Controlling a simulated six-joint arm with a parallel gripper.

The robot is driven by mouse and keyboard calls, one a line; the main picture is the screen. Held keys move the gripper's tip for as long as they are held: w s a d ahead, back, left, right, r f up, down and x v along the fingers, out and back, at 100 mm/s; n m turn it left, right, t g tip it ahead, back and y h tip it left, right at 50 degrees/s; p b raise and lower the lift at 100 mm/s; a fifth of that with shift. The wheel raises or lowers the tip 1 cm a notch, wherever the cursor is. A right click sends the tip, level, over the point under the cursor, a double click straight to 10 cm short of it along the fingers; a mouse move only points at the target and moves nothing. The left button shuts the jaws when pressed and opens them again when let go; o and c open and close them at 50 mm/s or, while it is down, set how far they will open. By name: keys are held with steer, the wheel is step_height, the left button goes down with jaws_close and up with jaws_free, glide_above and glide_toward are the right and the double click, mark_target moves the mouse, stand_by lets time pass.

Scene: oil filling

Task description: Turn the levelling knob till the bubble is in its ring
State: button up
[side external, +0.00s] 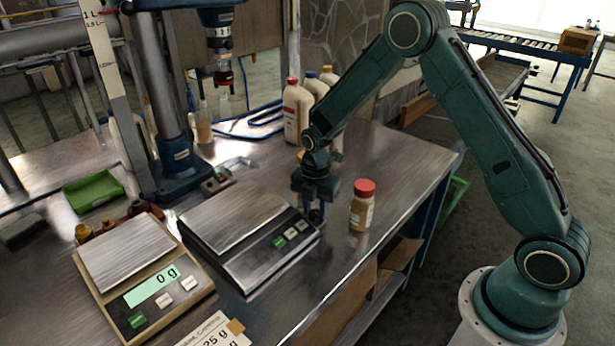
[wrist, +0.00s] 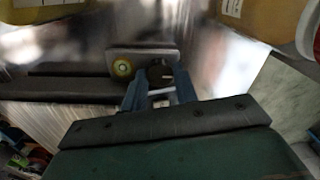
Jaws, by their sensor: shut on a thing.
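The dark levelling knob (wrist: 160,74), with a pale line on its face, sits on a grey bracket at the edge of the dark scale (side external: 252,258). My gripper (wrist: 160,88) has its two blue fingers on either side of the knob, shut on it. In the side view my gripper (side external: 316,212) points down at the right back corner of this scale, and the knob is mostly hidden there. The round yellow bubble level (wrist: 122,68) is just left of the knob in the wrist view. It is too small to tell where the bubble lies in its ring.
A beige scale (side external: 130,250) reading 0 g stands to the left. A red-capped jar (side external: 361,212) stands close to the right of my gripper. Several white bottles (side external: 297,112) stand behind it. The bench (side external: 410,160) is clear at the back right.

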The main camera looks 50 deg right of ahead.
mark_target(315, 213)
steer(key=o, duration=0.7)
steer(key=shift+r, duration=0.1)
step_height(315, 213, up, 14)
stand_by(0.4)
steer(key=s+a+r+m+t, duration=0.2)
steer(key=s+r+m+t, duration=0.1)
steer(key=s+r+m, duration=0.85)
steer(key=s+r+m+t, duration=0.2)
steer(key=s+m, duration=0.7)
steer(key=s, duration=0.8)
steer(key=shift+a+r+t, duration=0.2)
steer(key=shift+r+t, duration=0.1)
steer(key=shift+r, duration=0.25)
